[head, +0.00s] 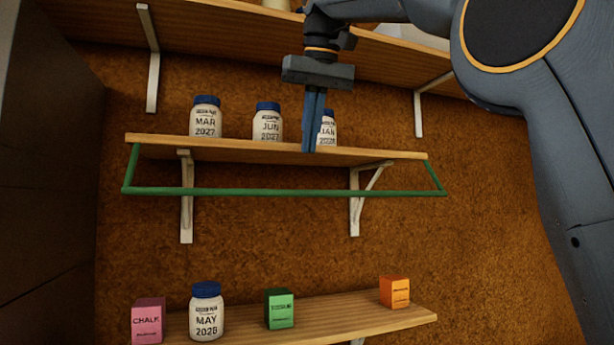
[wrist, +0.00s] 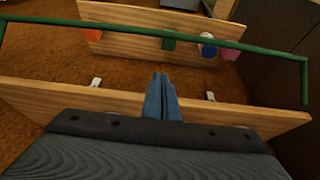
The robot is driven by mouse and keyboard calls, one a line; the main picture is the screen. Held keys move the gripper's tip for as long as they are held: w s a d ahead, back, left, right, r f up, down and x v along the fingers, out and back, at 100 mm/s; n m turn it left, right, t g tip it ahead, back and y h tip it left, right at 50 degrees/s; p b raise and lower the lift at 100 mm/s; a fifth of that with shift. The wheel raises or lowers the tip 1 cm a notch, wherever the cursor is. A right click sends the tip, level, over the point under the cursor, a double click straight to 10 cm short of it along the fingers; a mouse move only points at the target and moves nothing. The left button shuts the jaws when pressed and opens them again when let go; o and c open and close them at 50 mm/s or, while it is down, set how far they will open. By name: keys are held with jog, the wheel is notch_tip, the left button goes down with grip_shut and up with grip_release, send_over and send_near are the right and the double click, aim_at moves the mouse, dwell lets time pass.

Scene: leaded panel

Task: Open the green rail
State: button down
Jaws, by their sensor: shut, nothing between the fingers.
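The green rail (head: 290,192) hangs along the front of the middle shelf (head: 225,146), with an arm at each end joining the shelf. Its long bar sits lower than the board and stands out in front of it. The rail (wrist: 190,36) also crosses the wrist view, apart from my fingers. My gripper (head: 313,148) points down at the middle shelf, right of centre, fingers shut and empty. It partly hides the rightmost jar (head: 328,130). In the wrist view the blue fingertips (wrist: 162,78) reach over the shelf board, short of the rail.
Jars marked MAR (head: 206,118) and JUN (head: 267,122) stand on the middle shelf. The lower shelf (head: 350,319) holds a pink box (head: 148,321), a MAY jar (head: 206,312), a green box (head: 280,309) and an orange box (head: 395,292). An upper shelf (head: 220,30) runs above.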

notch_tip(320, 180, down, 9)
jog(key=p, duration=0.2)
jog(key=shift+s+a+r+p, duration=0.15)
jog(key=shift+s+a+p, duration=0.2)
jog(key=shift+s+p, duration=0.05)
jog(key=shift+r, duration=0.1)
jog(key=shift+s+d+r, duration=0.2)
jog(key=shift+s+r, duration=0.45)
jog(key=shift+s, duration=0.2)
jog(key=w+a, duration=0.1)
jog(key=w, duration=0.4)
jog(key=a+b+v, duration=0.1)
jog(key=v, duration=0.8)
jog(key=shift+d+r, duration=0.3)
jog(key=shift+r, duration=0.15)
